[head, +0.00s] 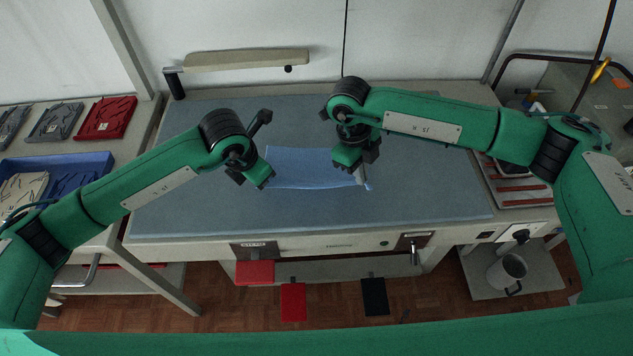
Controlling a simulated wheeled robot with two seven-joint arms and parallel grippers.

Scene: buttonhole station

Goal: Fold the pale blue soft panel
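The pale blue soft panel (305,168) lies spread on the grey-blue table top, between my two grippers. Its far edge looks roughly straight, and its right end runs under my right gripper (363,181). That gripper points down at the panel's near right corner, with a pale fingertip at the cloth. My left gripper (267,184) is at the panel's left edge, low over the near left corner. The gripper bodies hide both corners, so I cannot tell whether either one pinches the cloth.
A beige padded arm (247,60) stands along the table's back edge. A blue tray (88,168) and a red tray (107,117) are on the left side table. A rack with red bars (520,188) is at right. The table front (310,215) is clear.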

